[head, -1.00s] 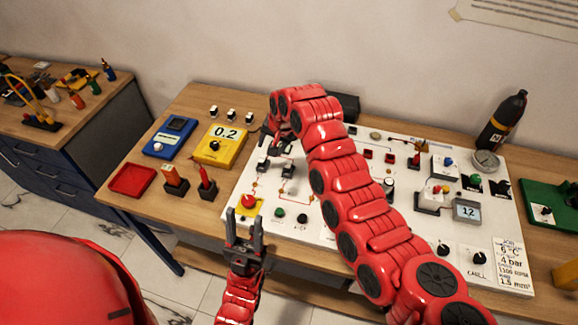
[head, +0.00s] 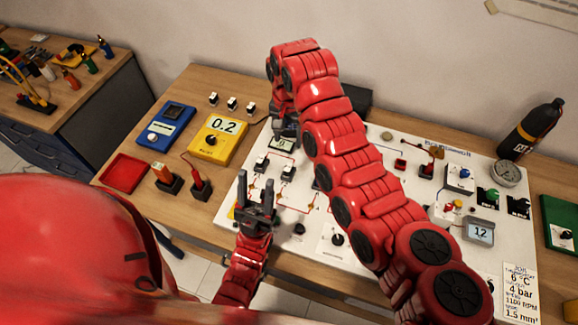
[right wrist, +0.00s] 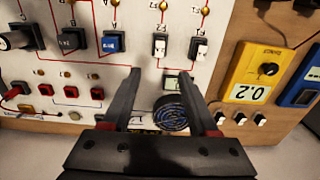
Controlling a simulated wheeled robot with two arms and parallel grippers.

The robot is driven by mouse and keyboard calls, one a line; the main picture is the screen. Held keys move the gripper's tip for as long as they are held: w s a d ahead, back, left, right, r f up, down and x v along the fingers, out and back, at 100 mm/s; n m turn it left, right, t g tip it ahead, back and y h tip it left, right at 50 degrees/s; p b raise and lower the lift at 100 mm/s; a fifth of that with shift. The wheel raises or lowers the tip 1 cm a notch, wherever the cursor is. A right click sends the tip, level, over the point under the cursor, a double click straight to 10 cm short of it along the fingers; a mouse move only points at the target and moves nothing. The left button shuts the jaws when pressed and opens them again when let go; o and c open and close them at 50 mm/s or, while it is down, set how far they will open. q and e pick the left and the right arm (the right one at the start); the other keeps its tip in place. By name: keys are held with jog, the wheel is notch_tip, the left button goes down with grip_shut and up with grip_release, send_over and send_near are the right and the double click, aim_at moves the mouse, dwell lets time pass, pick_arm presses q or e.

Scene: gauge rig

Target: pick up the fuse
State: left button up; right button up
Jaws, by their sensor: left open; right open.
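No part is clearly recognisable as the fuse. Small white-and-black blocks (head: 231,103) stand in a row behind the yellow meter. Two white rocker-like parts (head: 288,173) sit on the white board (head: 400,150), and they show in the right wrist view (right wrist: 198,50). My right gripper (head: 284,128) is over the board's far left part, its tips mostly hidden by my arm. In the right wrist view its fingers (right wrist: 161,76) are apart and empty, with a small display (right wrist: 178,84) beyond. My left gripper (head: 256,190) is open and empty over the board's near left corner.
A yellow meter (head: 216,141) reading 0.2, a blue meter (head: 165,125) and a red tray (head: 124,173) lie left of the board. Two upright probes stand in holders (head: 200,187). A black bottle (head: 533,128) stands at the right. My right arm hides the board's middle.

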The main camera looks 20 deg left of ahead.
jog(key=b, duration=0.3)
send_over(288, 167)
jog(key=f, duration=0.6)
jog(key=shift+w+f, duration=0.2)
jog(key=shift+f, duration=0.1)
jog(key=shift+d+f+p, duration=0.1)
jog(key=shift+f+p, duration=0.6)
jog(key=shift+p, duration=0.3)
jog(key=shift+f, duration=0.2)
jog(key=shift+f+p, duration=0.15)
jog(key=shift+p, duration=0.25)
jog(key=f+p, duration=0.2)
jog(key=f, duration=0.1)
jog(key=shift+s+f, duration=0.15)
jog(key=shift+s, duration=0.05)
jog(key=shift+w+f+p, duration=0.1)
jog(key=shift+f+p, duration=0.2)
jog(key=shift+f, duration=0.55)
grip_shut()
